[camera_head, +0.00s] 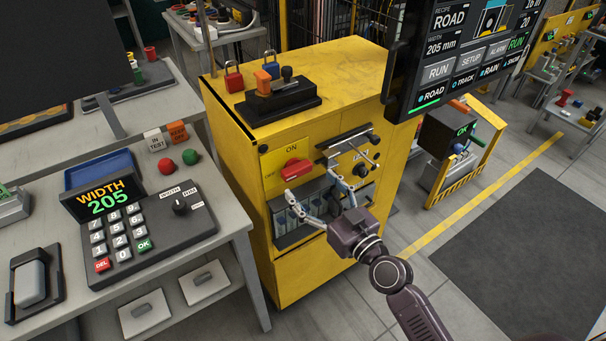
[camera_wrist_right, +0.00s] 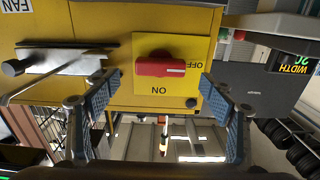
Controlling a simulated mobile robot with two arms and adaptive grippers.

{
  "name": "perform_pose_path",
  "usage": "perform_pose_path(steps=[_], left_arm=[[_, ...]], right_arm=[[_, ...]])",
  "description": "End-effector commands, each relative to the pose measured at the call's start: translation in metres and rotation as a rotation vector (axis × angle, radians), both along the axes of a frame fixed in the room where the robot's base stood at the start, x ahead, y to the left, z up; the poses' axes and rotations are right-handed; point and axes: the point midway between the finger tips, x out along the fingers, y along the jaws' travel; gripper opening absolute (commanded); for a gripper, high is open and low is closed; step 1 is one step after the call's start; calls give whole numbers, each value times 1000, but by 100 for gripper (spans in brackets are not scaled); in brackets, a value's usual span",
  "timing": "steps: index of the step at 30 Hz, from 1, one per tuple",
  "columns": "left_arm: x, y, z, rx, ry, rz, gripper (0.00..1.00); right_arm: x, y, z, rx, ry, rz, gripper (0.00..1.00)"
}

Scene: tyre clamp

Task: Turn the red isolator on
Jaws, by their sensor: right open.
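The red isolator (camera_head: 296,169) is a red rotary handle on a yellow plate marked ON and OFF, on the front of the yellow cabinet (camera_head: 345,75). In the right wrist view, the red isolator (camera_wrist_right: 160,67) lies horizontal, its white mark at the OFF side. My right gripper (camera_head: 311,184) is open and empty in front of the cabinet, just below and right of the handle in the head view. In the right wrist view, the fingers of my right gripper (camera_wrist_right: 160,88) stand wide on either side of the handle, without visible contact. My left gripper is not in view.
A metal bar handle (camera_head: 348,143) sits right of the isolator, close to my right gripper. A black box with an orange switch (camera_head: 263,83) and padlocks (camera_head: 234,80) stand on the cabinet. A keypad console (camera_head: 150,235) is on the left bench. A screen hangs right.

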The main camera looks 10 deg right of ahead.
Motion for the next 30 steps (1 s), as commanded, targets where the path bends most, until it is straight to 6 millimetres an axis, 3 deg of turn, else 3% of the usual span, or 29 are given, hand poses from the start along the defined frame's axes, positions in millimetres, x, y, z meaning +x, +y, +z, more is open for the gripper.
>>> perform_pose_path(steps=[9,20,30], left_arm=[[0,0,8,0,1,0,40],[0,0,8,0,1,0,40],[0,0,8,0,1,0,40]], right_arm=[[35,13,0,2,2,1,75],[39,15,-1,-1,2,1,74],[38,15,-1,-1,2,1,37]])
